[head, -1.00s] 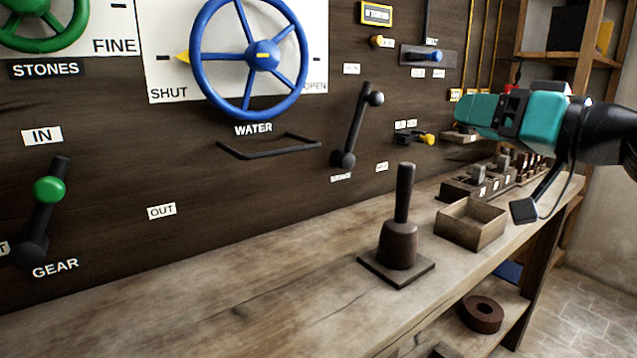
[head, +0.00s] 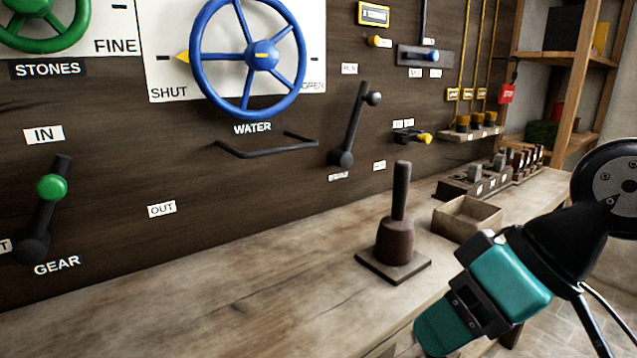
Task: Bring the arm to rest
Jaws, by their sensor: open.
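My gripper (head: 447,332) is at the lower right, on the end of my teal and black arm. It points down and to the left, in front of the bench's front edge. It is open, and I see nothing held in it. Its tips are close to the bottom edge of the picture, and the gap between them is hard to make out. It appears apart from the wooden bench (head: 250,300) and from the mallet (head: 397,240), which stands upright on a square base.
An open wooden box (head: 467,218) stands on the bench, partly behind my arm. Racks of blocks (head: 480,182) stand farther back. The wall carries a blue water wheel (head: 262,55), a green-knobbed gear lever (head: 50,188) and a black lever (head: 352,125). The bench's left part is clear.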

